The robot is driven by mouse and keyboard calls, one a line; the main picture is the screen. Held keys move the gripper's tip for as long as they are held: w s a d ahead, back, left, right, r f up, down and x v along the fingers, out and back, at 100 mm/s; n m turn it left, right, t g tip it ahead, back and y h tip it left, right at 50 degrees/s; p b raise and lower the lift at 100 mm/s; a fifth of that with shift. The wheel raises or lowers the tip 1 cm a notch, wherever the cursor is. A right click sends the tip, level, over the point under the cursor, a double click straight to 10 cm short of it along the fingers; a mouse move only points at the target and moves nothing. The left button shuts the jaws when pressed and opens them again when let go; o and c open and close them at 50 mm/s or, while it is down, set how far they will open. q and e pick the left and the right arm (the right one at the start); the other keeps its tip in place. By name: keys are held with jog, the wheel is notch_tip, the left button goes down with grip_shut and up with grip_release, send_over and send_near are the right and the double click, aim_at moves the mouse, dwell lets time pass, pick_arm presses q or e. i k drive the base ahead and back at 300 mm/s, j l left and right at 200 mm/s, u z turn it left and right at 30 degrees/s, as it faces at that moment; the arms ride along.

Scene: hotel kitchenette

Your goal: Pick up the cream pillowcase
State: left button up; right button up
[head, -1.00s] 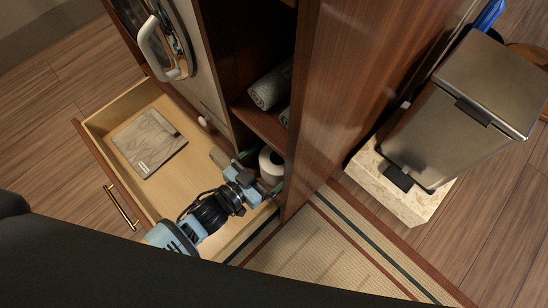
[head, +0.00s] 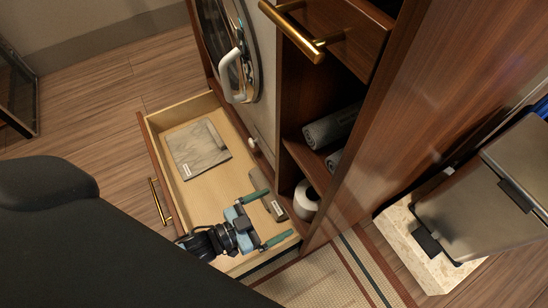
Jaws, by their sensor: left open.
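A flat, folded grey-beige cloth (head: 190,155) with a small label lies in the open, pale wooden drawer (head: 172,205). A second greyish folded piece (head: 274,208) lies at the drawer's right end, partly behind my left gripper. Neither looks clearly cream, so I cannot tell which is the pillowcase. My left gripper (head: 268,218) is open, its two green fingers spread apart over the right end of the drawer. The second piece shows beyond and between the fingers; I cannot tell whether they touch it. My right gripper is out of view.
The tall wooden cabinet (head: 410,140) rises beside the drawer, with rolled grey towels (head: 333,126) and a white roll (head: 307,200) on its shelves. A brass-handled drawer front (head: 340,35) juts out above. A metal bin (head: 490,200) stands at the right. Floor left of the drawer is clear.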

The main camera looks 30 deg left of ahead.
aim_at(194, 149)
jog(key=u, duration=1.35)
